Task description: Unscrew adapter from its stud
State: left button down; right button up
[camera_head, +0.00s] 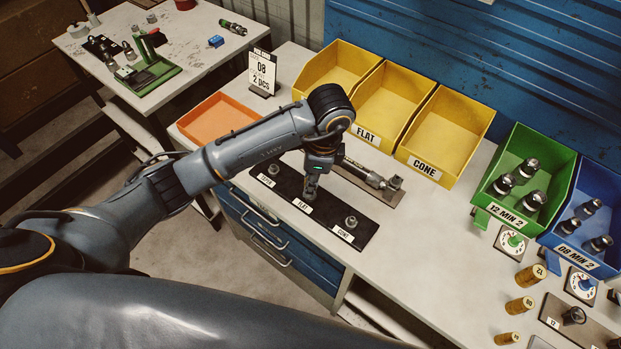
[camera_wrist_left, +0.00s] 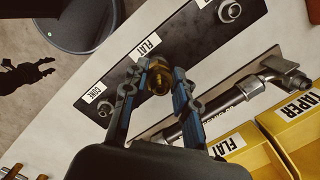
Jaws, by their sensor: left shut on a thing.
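My left gripper (camera_head: 311,192) reaches down to the middle, FLAT position of the black stud board (camera_head: 368,229). In the left wrist view its jaws (camera_wrist_left: 158,80) are closed on the sides of a brass-coloured adapter (camera_wrist_left: 159,82). The jaws and adapter hide the stud under it. The CONE stud (camera_head: 351,222) stands apart to the right on the board; it also shows in the left wrist view (camera_wrist_left: 105,109). The TAPER fitting (camera_wrist_left: 230,12) is at the board's other end. My right gripper is not in view.
A metal wrench-like tool (camera_head: 368,178) lies on a plate just behind the board. Yellow bins (camera_head: 445,128) stand behind it. An orange tray (camera_head: 219,117) is at the left. Green (camera_head: 527,157) and blue (camera_head: 587,220) bins hold fittings at the right. Bare tabletop lies right of the board.

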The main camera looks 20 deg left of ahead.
pick_arm(q)
jog(key=shift+r+p, duration=3.3)
jog(key=shift+r, duration=0.5)
jog(key=shift+f, duration=0.1)
